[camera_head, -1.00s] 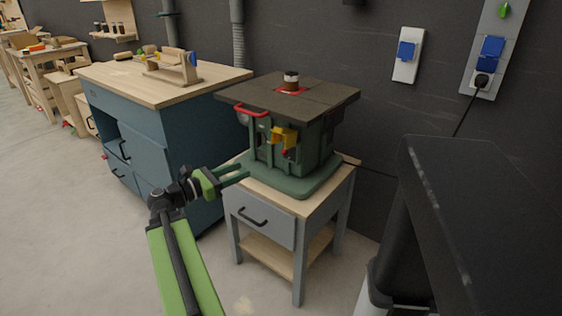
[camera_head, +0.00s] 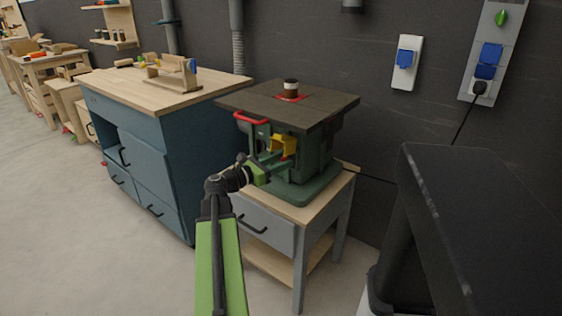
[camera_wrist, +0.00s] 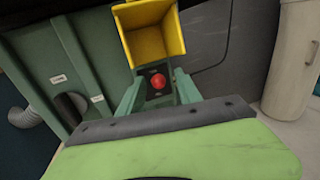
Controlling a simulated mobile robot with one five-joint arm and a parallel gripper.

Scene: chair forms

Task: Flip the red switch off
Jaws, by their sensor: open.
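The red switch (camera_wrist: 158,81) is a round red knob on a dark plate below an open yellow cover (camera_wrist: 150,32) in the wrist view. It sits on the front of a green machine (camera_head: 308,150), where the yellow cover (camera_head: 284,144) also shows in the head view. My gripper (camera_wrist: 157,90) is open, with one green finger on each side of the red knob in the wrist view. I cannot tell whether a finger touches it. In the head view my gripper (camera_head: 272,164) is at the machine's front, and the red knob is mostly hidden there.
The machine stands on a small wooden-topped grey stand (camera_head: 268,223) with a drawer. A blue cabinet (camera_head: 180,150) is close on the left. A large dark object (camera_head: 480,220) fills the right foreground. A red handle (camera_head: 251,118) projects under the machine's top. Open floor lies at left.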

